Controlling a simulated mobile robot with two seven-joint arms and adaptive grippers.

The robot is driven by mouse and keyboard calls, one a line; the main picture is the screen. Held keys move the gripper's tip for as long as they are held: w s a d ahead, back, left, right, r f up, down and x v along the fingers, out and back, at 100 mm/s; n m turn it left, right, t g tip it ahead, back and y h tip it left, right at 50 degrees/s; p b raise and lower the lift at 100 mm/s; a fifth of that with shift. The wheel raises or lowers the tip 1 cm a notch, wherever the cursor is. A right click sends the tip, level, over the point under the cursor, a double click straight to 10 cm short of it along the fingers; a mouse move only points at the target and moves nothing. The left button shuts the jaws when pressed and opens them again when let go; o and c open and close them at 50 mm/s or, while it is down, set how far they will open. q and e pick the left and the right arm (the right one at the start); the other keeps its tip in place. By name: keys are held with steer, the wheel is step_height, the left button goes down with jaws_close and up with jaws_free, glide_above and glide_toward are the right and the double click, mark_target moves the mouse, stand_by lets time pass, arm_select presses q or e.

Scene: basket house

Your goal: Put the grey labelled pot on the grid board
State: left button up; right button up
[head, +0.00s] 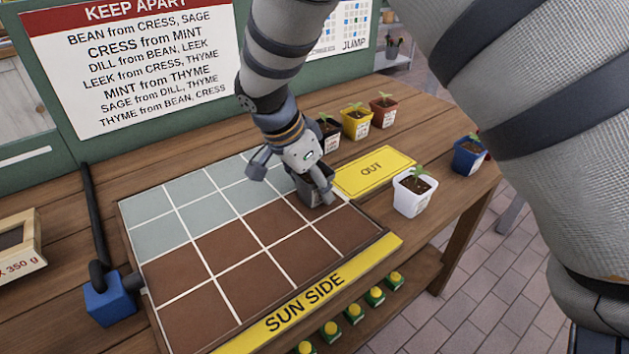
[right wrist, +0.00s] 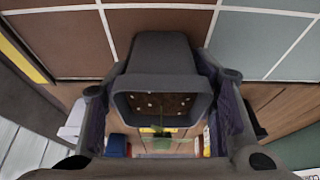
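The grey pot (head: 308,191) with a small seedling is at the right back part of the grid board (head: 158,270), near its edge by the yellow OUT mat. It looks upright and seems to stand on the board; the gripper partly covers it. In the right wrist view the pot (right wrist: 160,55) shows its rim and dark soil between my fingers. My left gripper is out of view.
The yellow OUT mat (head: 375,172) lies right of the board. A white pot (head: 409,201), blue pot (head: 468,158), red pot (head: 383,115), yellow pot (head: 356,124) and dark pot (head: 331,142) stand around it. A blue block (head: 110,303) is at the board's left.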

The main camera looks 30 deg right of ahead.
steer(key=shift+o, duration=1)
steer(key=shift+s+r, duration=0.1)
steer(key=shift+s, duration=0.05)
steer(key=shift+r, duration=0.3)
steer(key=v, duration=1.1)
steer(key=shift+a+r+p, duration=0.15)
steer(key=shift+r+p, duration=0.15)
